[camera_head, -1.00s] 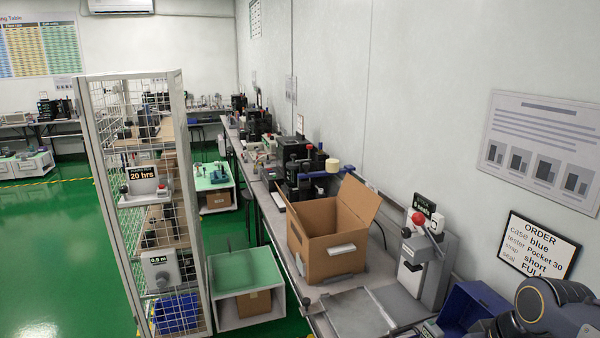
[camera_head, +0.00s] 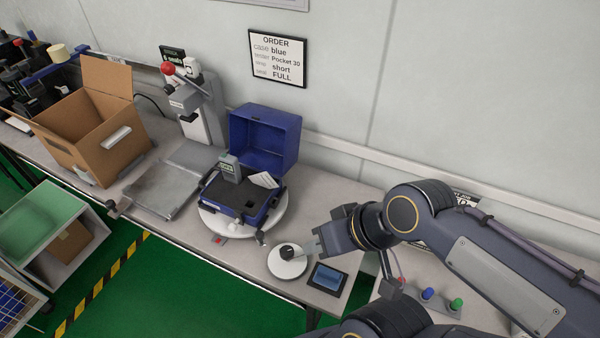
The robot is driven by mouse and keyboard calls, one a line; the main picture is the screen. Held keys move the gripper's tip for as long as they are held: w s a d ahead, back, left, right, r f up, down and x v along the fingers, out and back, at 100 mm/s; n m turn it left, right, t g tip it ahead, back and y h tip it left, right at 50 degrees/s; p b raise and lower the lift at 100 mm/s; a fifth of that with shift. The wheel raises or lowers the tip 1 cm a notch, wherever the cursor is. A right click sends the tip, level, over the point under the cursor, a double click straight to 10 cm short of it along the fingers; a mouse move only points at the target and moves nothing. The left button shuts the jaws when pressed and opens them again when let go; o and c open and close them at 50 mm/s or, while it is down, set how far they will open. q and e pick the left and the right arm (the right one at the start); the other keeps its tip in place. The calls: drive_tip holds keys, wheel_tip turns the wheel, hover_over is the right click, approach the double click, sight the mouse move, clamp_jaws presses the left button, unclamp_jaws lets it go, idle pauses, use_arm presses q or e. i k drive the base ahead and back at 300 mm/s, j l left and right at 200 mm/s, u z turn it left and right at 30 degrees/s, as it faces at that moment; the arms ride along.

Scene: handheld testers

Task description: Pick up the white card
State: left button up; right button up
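A small white card (camera_head: 264,180) with faint print stands tilted at the right side of the open blue case (camera_head: 262,143). The case sits on a round white turntable (camera_head: 278,216), with a grey-black tester (camera_head: 231,168) beside the card in its dark insert. My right gripper (camera_head: 303,249) is in front and to the right of the case, apart from the card. Its fingertips are close to a black knob (camera_head: 287,252) on a white disc (camera_head: 285,265). Whether they touch the knob or how far apart they are is not clear. My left gripper is not in view.
A grey plate (camera_head: 160,189) and a press with a red ball (camera_head: 200,105) stand left of the case. An open cardboard box (camera_head: 88,135) is farther left. A small dark-framed screen (camera_head: 327,279) lies near the bench's front edge. An order sign (camera_head: 278,61) hangs behind.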

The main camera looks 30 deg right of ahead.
sight(264, 179)
drive_tip(key=z, duration=0.75)
drive_tip(key=i+j+z, duration=0.15)
drive_tip(key=j, duration=0.3)
drive_tip(key=i+j+z, duration=0.1)
drive_tip(key=j, duration=0.35)
drive_tip(key=i+j+z, duration=0.15)
drive_tip(key=j, duration=0.3)
drive_tip(key=i+j+z, duration=0.15)
drive_tip(key=j, duration=0.35)
drive_tip(key=i+j+z, duration=0.1)
drive_tip(key=j, duration=0.35)
